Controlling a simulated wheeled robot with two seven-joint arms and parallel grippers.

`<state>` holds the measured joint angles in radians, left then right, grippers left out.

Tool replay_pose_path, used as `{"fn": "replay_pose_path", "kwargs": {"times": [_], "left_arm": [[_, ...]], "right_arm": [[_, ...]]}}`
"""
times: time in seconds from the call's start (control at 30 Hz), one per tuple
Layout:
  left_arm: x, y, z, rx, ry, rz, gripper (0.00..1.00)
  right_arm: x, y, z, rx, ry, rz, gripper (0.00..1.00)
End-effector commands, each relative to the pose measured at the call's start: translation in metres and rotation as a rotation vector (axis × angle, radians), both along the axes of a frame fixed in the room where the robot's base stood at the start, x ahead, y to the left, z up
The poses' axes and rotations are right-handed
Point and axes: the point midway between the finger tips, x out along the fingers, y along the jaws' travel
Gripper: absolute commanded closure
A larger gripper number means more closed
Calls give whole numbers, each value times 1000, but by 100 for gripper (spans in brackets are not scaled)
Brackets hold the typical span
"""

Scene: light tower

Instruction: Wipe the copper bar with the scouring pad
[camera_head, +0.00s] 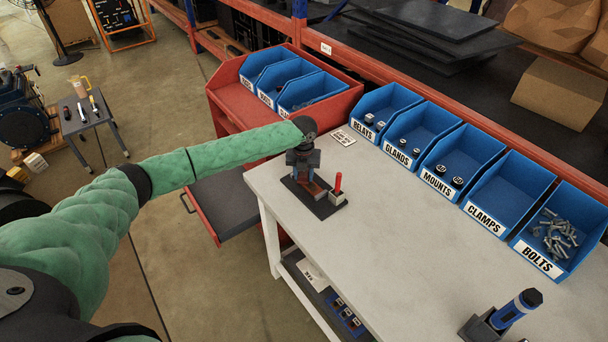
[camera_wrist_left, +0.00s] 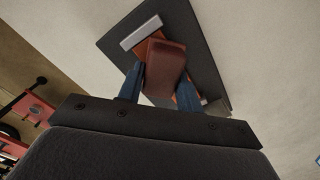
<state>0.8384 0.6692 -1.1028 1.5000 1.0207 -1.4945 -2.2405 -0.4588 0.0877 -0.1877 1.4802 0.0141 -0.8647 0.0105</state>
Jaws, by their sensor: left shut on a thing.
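In the left wrist view the gripper's two blue-grey fingers (camera_wrist_left: 160,92) are shut on a reddish-brown block, the scouring pad (camera_wrist_left: 166,62). The orange copper bar (camera_wrist_left: 140,51) lies on the plate beneath the pad, which hides much of it. I cannot tell whether the pad touches the bar. My right gripper is not in view.
A red-handled clamp (camera_head: 338,184) stands at the plate's right end. Blue bins (camera_head: 470,160) line the bench's back edge. A blue cylinder in a dark holder (camera_head: 484,327) stands at the front right. The middle of the workbench (camera_head: 400,230) is clear.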

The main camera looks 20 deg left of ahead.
Motion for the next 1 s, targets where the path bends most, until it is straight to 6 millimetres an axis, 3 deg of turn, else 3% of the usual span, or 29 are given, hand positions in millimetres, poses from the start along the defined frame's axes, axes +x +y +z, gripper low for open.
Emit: {"fn": "replay_pose_path", "kwargs": {"times": [1.0], "left_arm": [[-36,-52,0,-4,3,-4,100]], "right_arm": [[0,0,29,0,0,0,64]]}}
